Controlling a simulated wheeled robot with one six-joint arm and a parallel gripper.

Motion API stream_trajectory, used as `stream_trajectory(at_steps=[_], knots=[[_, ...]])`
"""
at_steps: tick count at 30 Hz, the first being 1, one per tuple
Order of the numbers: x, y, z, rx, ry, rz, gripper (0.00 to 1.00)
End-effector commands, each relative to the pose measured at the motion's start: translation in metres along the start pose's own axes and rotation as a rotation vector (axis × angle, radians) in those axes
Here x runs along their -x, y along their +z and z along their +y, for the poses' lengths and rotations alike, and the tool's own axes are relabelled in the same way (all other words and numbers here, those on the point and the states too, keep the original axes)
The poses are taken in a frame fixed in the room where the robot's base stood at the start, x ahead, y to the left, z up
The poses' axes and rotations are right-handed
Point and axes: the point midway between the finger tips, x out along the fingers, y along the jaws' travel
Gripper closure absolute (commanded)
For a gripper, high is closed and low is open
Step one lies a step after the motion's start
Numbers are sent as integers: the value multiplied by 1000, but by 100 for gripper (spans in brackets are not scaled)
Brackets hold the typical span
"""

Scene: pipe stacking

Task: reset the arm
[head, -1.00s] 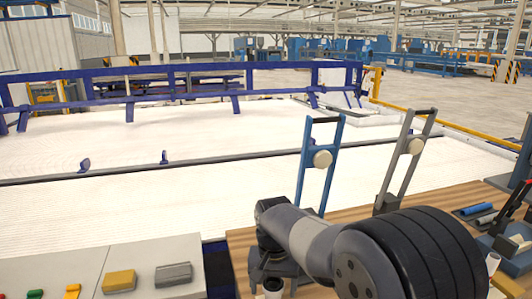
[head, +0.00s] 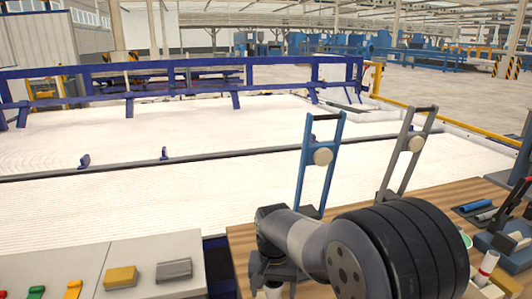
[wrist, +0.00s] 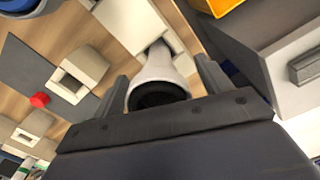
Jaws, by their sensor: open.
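My gripper (wrist: 161,69) is open in the wrist view, one dark finger on each side of a white pipe (wrist: 165,68). The pipe has a dark open end facing the camera and stands at a pale square holder. I cannot tell whether the fingers touch it. In the head view my arm reaches over the wooden table (head: 410,205) at the lower middle. The gripper is mostly hidden there, with a white piece (head: 273,292) below it.
Pale square holders (wrist: 82,68) and a small red piece (wrist: 39,100) lie nearby. Blue (head: 322,157) and grey (head: 415,143) upright frames stand behind my arm. A button panel (head: 172,271) is at left.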

Motion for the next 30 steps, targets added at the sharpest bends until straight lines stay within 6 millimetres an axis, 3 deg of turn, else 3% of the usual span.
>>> stream_trajectory(at_steps=[1,10,30], knots=[[18,0,0,0,-2,4,26],[60,0,0,0,-1,3,26],[72,-1,5,-2,-8,18,26]])
